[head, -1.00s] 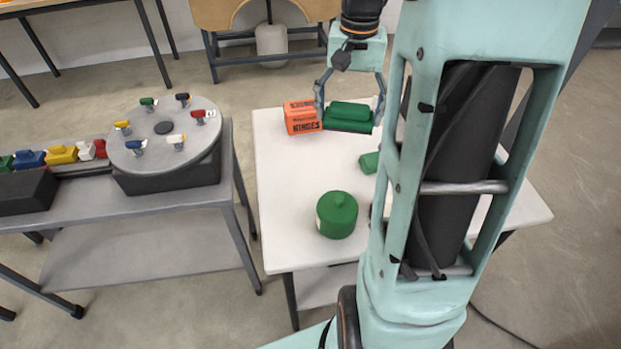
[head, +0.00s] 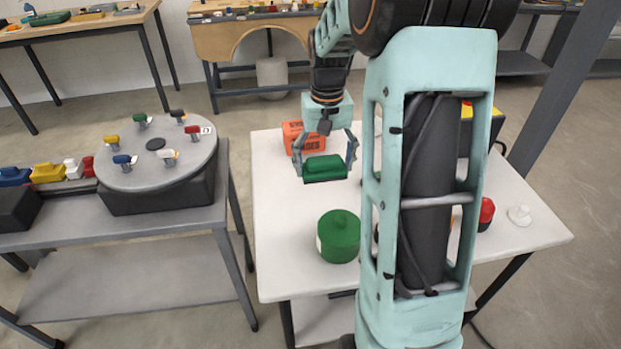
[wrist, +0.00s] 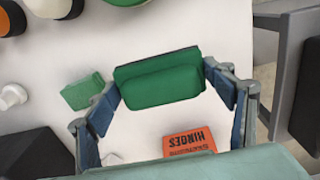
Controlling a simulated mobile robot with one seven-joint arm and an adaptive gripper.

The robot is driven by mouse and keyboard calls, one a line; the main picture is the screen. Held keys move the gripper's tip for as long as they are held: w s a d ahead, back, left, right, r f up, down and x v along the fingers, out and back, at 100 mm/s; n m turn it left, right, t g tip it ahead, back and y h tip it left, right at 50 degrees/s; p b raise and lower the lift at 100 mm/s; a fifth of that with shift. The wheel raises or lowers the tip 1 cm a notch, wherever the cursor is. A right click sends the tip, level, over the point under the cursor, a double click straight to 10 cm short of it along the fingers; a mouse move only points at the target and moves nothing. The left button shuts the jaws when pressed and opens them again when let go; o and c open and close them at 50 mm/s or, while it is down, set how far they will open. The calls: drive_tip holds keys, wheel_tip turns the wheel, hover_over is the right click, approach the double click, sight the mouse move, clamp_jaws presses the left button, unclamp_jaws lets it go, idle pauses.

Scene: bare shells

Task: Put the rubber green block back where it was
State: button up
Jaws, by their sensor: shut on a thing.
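My gripper (head: 325,172) is shut on a green block (head: 323,166) with a dark base, one finger at each end. It holds the block at the white table, in front of and slightly right of the orange hinges box (head: 293,135). The wrist view shows the held block (wrist: 160,82) between the fingers. I cannot tell whether its underside touches the table. A second, smaller green block (wrist: 83,92) lies on the table, left of the held one in the wrist view. My arm hides it in the head view.
A green lidded jar (head: 339,240) stands nearer on the white table (head: 285,210). A red-topped thing (head: 486,212) and a white piece (head: 519,215) stand at the right. A grey turntable with coloured pieces (head: 157,165) is on the left table. Clear tabletop lies left of the jar.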

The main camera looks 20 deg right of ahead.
hover_over(311, 187)
wheel_tip(311, 187, down, 7)
drive_tip(key=shift+a+r, duration=0.1)
drive_tip(key=shift+f, duration=1.45)
drive_tip(key=shift+f+b, duration=0.1)
drive_tip(key=shift+b, duration=0.2)
drive_tip(key=o, duration=1.2)
wheel_tip(311, 187, up, 12)
drive_tip(key=p, duration=0.1)
